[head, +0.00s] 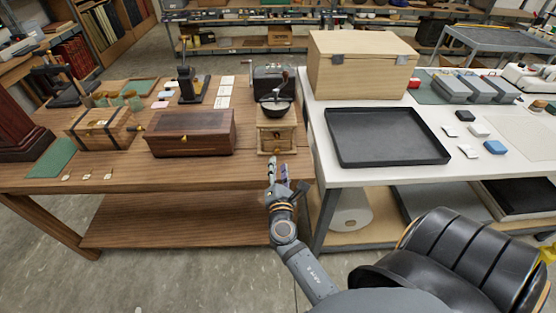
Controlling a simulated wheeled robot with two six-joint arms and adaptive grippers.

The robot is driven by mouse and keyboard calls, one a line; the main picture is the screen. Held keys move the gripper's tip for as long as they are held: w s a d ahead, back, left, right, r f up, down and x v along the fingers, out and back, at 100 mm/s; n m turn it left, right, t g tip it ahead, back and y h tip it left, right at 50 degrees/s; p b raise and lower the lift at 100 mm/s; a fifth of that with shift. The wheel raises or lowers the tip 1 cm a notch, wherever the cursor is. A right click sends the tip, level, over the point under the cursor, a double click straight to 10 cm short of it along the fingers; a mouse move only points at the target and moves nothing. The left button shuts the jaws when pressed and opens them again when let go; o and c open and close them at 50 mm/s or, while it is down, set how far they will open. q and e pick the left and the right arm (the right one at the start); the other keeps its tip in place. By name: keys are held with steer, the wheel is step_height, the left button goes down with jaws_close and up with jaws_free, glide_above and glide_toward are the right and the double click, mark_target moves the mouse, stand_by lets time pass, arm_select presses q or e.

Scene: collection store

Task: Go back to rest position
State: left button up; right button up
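My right gripper (279,170) is in front of the wooden table's front edge, close to the gap between the two tables. Its two fingers point away from me, with a small gap between them and nothing seen in it. A wooden coffee grinder (277,134) with a dark bowl and crank stands on the table just beyond the fingertips, with no clear contact. My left gripper is out of view.
The wooden table (215,171) holds a dark brown box (192,133) and a lighter wooden chest (104,129). The white table (319,158) carries a black tray (386,136) and a large box (361,66). A black chair (450,262) stands front right. Floor is free front left.

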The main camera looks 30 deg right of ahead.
stand_by(0.5)
steer(key=s+d+f+m+g+y, duration=0.1)
steer(key=s+d+f+m+g, duration=0.1)
steer(key=s+m+g, duration=0.45)
steer(key=s+d+f+m+g, duration=0.1)
steer(key=s+d+f+m, duration=0.2)
steer(key=m, duration=0.6)
steer(key=s+a+f+m+g+y, duration=0.35)
steer(key=s+a+y, duration=0.5)
steer(key=a, duration=0.35)
step_height(320, 180, down, 25)
steer(key=s+d+m+g, duration=0.1)
steer(key=s+d+g, duration=0.1)
steer(key=d, duration=0.1)
steer(key=s+d+f+g, duration=0.1)
steer(key=s+f, duration=1.6)
steer(key=s, duration=0.2)
steer(key=shift+h, duration=0.35)
